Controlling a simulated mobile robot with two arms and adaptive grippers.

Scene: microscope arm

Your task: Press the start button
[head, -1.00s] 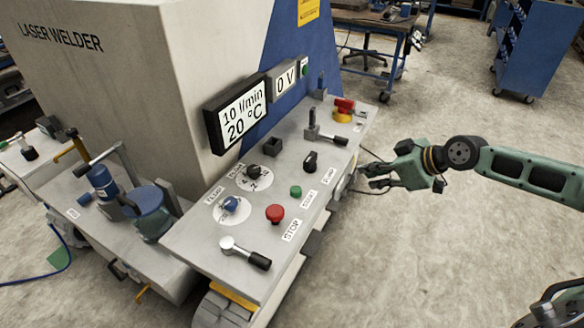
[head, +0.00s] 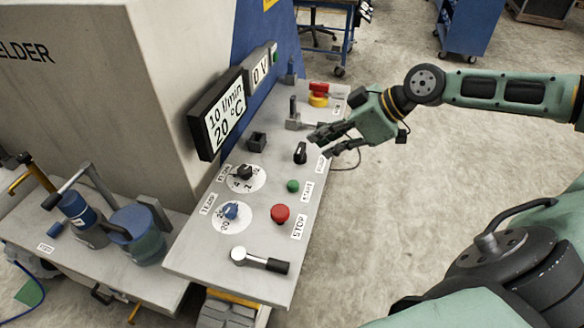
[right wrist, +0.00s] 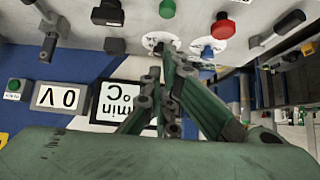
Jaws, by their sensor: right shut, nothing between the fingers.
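The green start button (head: 293,186) sits on the grey control panel (head: 190,255), beside a START label. It also shows in the right wrist view (right wrist: 167,8), at the top edge. The red stop button (head: 280,213) is nearer the front of the panel and also shows in the right wrist view (right wrist: 223,27). My right gripper (head: 320,143) is shut and empty. Its fingers appear over the right edge of the panel, near the black pump knob (head: 300,153) and apart from the green button in the picture. My left gripper is not in view.
A blue knob (head: 231,211), a black knob (head: 244,172) and a silver lever with a black handle (head: 262,261) are also on the panel. A red-and-yellow switch (head: 318,93) is at the far end. The display (head: 222,115) stands behind. Open floor lies to the right.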

